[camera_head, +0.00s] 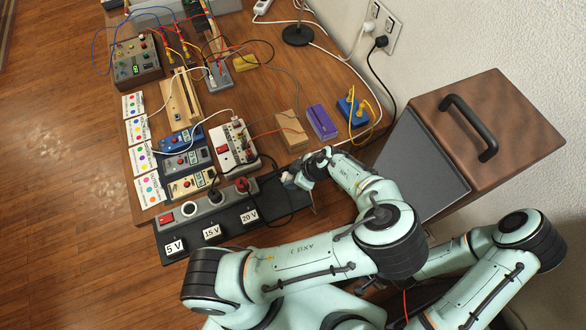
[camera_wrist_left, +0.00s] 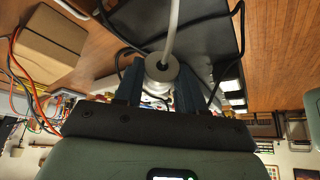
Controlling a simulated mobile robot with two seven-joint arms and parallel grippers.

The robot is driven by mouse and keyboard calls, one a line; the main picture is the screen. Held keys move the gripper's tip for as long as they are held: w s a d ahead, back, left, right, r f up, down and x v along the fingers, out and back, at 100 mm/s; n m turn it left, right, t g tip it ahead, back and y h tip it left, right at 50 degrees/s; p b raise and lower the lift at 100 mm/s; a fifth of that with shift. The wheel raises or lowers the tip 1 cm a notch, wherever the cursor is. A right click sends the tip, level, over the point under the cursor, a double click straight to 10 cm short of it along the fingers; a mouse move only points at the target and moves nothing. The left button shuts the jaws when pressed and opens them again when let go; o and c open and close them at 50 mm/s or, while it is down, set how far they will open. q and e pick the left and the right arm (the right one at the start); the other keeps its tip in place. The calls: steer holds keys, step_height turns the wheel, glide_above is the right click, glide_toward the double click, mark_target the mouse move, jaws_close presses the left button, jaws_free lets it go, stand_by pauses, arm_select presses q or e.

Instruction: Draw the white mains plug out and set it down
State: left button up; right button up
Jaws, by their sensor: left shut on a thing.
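My left gripper (camera_head: 290,179) is shut on a white plug (camera_head: 286,178) above the black surface, to the right of the grey socket strip (camera_head: 170,219). In the left wrist view, the fingers (camera_wrist_left: 158,88) press both sides of the plug (camera_wrist_left: 160,68). Its round grey-white back and pale cable (camera_wrist_left: 172,30) show, while its pins are hidden. The strip has an empty round socket (camera_head: 189,209), a black plug (camera_head: 215,196) and a dark red plug (camera_head: 242,185). The held plug looks apart from the strip. My right gripper is out of view.
A black panel (camera_head: 190,246) with 5 V, 15 V and 20 V labels lies before the strip. Instrument boxes (camera_head: 230,142) crowd the bench behind. A brown cabinet (camera_head: 500,110) stands right. The wall outlet (camera_head: 384,24) holds a white and a black plug. Loose cables cross the bench.

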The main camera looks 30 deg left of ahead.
arm_select(q)
steer(key=shift+s+f, duration=0.15)
steer(key=shift+f, duration=2.75)
steer(key=o, duration=1.2)
steer(key=shift+d, duration=0.1)
steer(key=v, duration=1.2)
